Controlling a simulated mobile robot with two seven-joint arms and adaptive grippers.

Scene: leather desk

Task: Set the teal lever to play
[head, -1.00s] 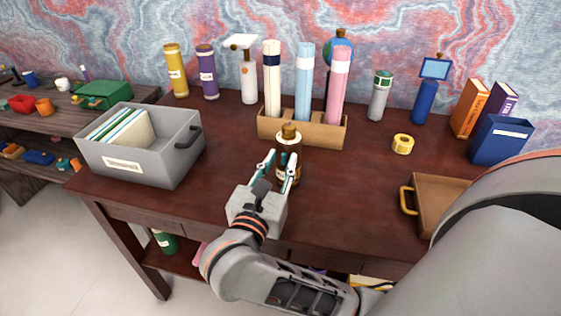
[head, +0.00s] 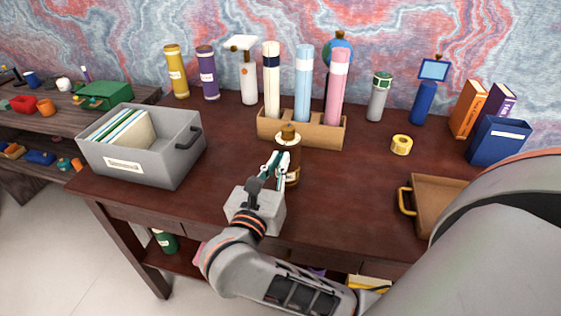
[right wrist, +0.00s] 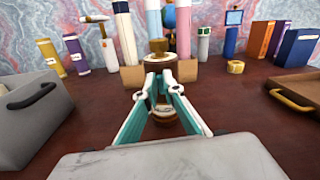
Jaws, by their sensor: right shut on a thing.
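A dark brown upright cylinder (head: 290,146) with a pale label and a brass-coloured knob on top stands near the front middle of the desk. In the right wrist view its knob (right wrist: 157,50) shows above my fingertips. My right gripper (head: 280,158) is in front of the cylinder, its fingertips closed together at the cylinder's near side. In the right wrist view the gripper (right wrist: 161,82) has teal-sided fingers that meet at the tips. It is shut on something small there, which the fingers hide. I cannot make out the teal lever separately. My left gripper is out of view.
A wooden holder (head: 272,127) with several tall tubes stands right behind the cylinder. A grey file bin (head: 165,160) is at the left. A yellow tape roll (head: 401,145) and brown tray (head: 440,197) are at the right. Desk on both sides of the gripper is clear.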

